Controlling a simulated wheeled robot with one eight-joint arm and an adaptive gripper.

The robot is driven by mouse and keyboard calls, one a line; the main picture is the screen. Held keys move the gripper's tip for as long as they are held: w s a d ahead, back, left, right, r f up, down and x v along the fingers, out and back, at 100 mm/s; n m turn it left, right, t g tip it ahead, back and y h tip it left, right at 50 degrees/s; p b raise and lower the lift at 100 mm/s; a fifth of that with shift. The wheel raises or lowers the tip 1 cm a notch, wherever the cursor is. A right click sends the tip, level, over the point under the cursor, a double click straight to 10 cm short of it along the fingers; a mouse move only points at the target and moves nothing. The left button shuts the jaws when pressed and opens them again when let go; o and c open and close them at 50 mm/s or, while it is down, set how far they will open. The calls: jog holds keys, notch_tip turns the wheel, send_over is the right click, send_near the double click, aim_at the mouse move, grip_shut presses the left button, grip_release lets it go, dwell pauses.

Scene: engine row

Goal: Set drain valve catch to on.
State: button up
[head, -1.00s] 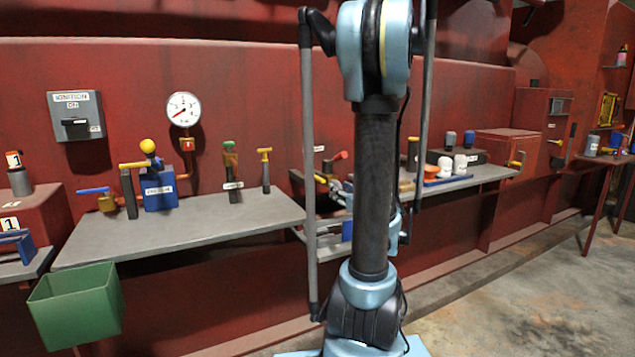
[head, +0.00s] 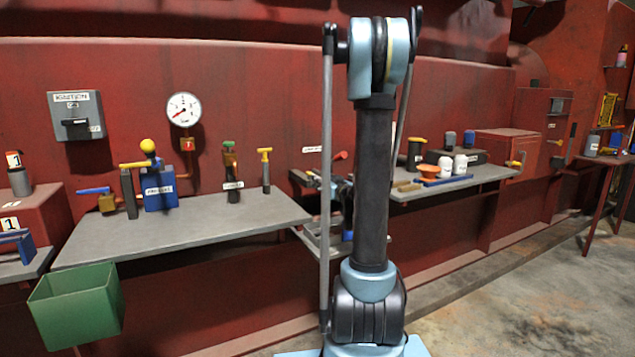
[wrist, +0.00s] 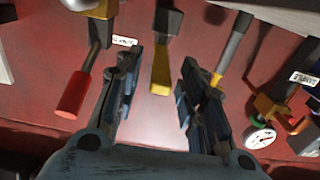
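In the wrist view, a valve with a red handle (wrist: 76,92) hangs at the left beside a small white label (wrist: 123,41), whose text is too small to read surely. A dark lever with a yellow end (wrist: 161,72) stands in the middle. I cannot tell which part is the drain valve catch, or its setting. My gripper (wrist: 162,58) is open, with the yellow-ended lever between its fingers in the picture; contact is not visible. In the head view, a red handle (head: 341,155) shows above my gripper, which my arm partly hides.
In the wrist view, another dark and yellow lever (wrist: 228,55) is close by the right finger, with brass fittings and a small gauge (wrist: 259,136) further right. In the head view, a grey shelf (head: 180,228) at left holds several valves; a green bin (head: 77,305) hangs in front.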

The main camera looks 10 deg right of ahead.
jog(key=shift+x, duration=1.55)
grip_shut()
